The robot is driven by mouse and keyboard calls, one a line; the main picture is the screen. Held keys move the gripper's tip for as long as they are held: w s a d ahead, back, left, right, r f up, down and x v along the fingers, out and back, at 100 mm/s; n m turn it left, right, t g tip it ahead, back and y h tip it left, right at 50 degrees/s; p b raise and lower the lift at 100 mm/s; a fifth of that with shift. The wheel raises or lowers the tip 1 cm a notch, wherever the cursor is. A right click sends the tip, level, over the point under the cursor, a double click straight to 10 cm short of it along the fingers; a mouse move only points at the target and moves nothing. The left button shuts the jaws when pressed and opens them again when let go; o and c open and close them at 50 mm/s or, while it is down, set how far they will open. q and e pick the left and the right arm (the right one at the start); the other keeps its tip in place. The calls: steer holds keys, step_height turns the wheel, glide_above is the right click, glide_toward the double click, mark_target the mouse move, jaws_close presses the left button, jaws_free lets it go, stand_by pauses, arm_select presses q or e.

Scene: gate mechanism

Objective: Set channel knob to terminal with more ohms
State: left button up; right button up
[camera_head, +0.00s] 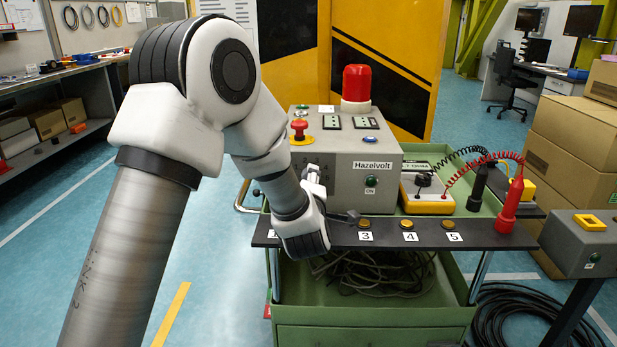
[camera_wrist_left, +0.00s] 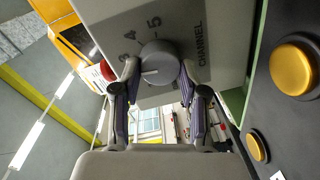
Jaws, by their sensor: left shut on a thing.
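The grey Hazelvolt box (camera_head: 388,205) stands on a green cart. In the left wrist view, its grey channel knob (camera_wrist_left: 160,62) has a white pointer line aimed left in that picture. A 5 and a 4 are printed around it beside the word CHANNEL. My left gripper (camera_wrist_left: 160,76) has its fingers on both sides of the knob, shut on it. In the head view my left arm hides the knob. Gold terminals 3 (camera_head: 364,223), 4 (camera_head: 407,224) and 5 (camera_head: 448,224) line the cart's dark front strip; lower-numbered ones are hidden. My right gripper is out of view.
A yellow meter (camera_head: 428,202) sits right of the box. Its red probe (camera_head: 509,205) and black probe (camera_head: 478,187) stand upright on the right; no reading is legible. A red button (camera_head: 299,129) and red beacon (camera_head: 356,85) top the box. A grey pedestal (camera_head: 582,245) stands at right.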

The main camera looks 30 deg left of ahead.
arm_select(q)
steer(key=shift+r+m+p, duration=0.1)
steer(key=shift+m+p, duration=0.35)
steer(key=shift+m, duration=0.55)
steer(key=o, duration=1.1)
steer(key=shift+w+d, duration=0.1)
steer(key=shift+o, duration=0.2)
steer(key=v, duration=1.2)
